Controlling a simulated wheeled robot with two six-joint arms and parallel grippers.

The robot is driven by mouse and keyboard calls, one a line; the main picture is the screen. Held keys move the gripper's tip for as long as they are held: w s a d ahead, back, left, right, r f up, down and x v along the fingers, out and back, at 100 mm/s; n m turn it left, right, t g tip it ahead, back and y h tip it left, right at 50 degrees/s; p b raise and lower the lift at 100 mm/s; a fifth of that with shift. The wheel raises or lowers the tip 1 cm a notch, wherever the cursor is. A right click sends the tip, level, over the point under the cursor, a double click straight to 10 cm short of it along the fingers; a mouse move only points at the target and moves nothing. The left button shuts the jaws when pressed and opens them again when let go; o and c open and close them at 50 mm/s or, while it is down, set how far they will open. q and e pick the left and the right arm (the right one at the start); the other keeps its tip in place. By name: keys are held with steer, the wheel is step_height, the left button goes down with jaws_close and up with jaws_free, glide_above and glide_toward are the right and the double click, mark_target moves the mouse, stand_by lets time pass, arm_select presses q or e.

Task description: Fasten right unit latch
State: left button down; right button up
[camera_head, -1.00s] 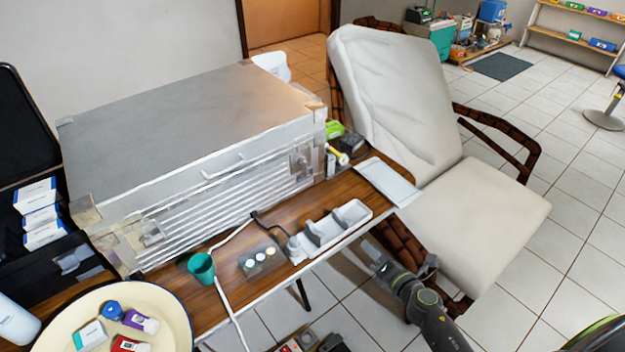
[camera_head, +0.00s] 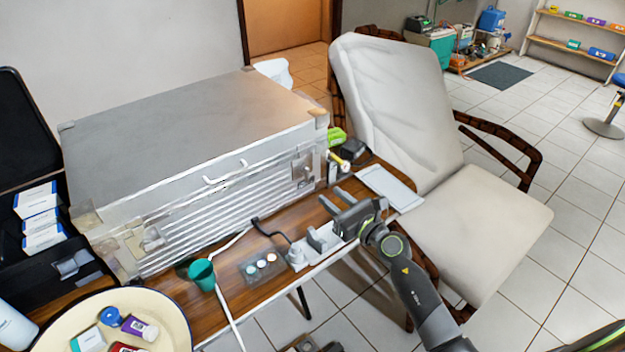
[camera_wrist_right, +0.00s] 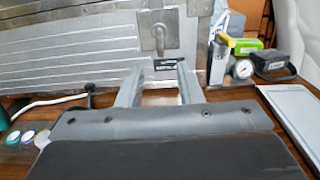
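The silver case unit (camera_head: 190,140) stands on the wooden table with its lid down. Its right latch (camera_head: 303,168) is on the front face near the right end. In the right wrist view the latch (camera_wrist_right: 157,36) shows as a grey plate with a hanging loop or lever; I cannot tell whether it is fastened. The left latch (camera_head: 150,240) is near the case's front left. My right gripper (camera_head: 331,197) is open and empty, in front of and below the right latch, apart from it. In the wrist view its fingers (camera_wrist_right: 158,78) point at the case below the latch. My left gripper is not in view.
A white tray (camera_head: 318,245) lies under and beside my right gripper. A green cup (camera_head: 203,273), a clear tray of small pots (camera_head: 262,265), a gauge (camera_wrist_right: 242,69) and a white pad (camera_head: 390,186) are nearby.

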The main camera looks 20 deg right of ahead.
mark_target(309, 177)
steer(key=b+x, duration=0.1)
steer(key=x, duration=0.7)
steer(key=shift+w+a+f, duration=0.1)
steer(key=shift+w+a, duration=0.05)
steer(key=shift+w, duration=0.2)
steer(key=shift+c, duration=0.3)
jaws_close()
